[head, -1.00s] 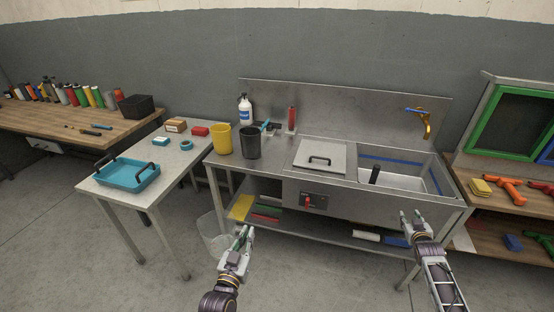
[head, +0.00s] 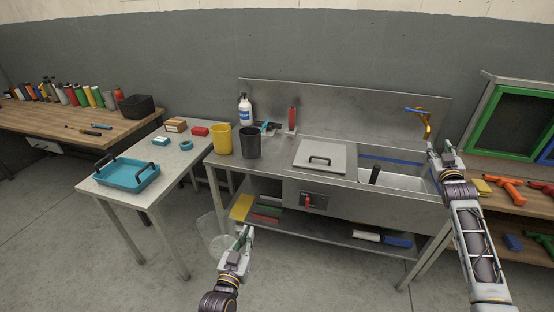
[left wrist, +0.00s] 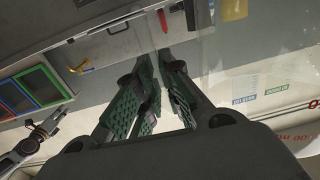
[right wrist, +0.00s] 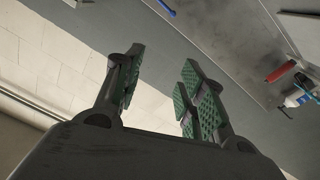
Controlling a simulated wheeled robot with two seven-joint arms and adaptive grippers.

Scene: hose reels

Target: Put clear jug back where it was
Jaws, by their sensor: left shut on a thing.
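The clear jug (head: 211,228) is see-through and faint, in front of the sink bench at its left end. My left gripper (head: 245,236) is shut on it and holds it off the bench. In the left wrist view, the jug's clear wall (left wrist: 255,75) spreads to the right of the green finger pads (left wrist: 160,85); its handle and outline are hard to make out. My right gripper (head: 437,150) is raised over the right end of the sink, below the brass tap. In the right wrist view, its fingers (right wrist: 160,95) are apart with nothing between them.
The steel sink bench (head: 345,201) carries a yellow bucket (head: 222,139), a dark bucket (head: 250,143), a lid (head: 320,155) and the sink basin (head: 400,183). A side table (head: 170,180) bears a blue tray (head: 128,176). A lower shelf (head: 320,230) holds coloured items.

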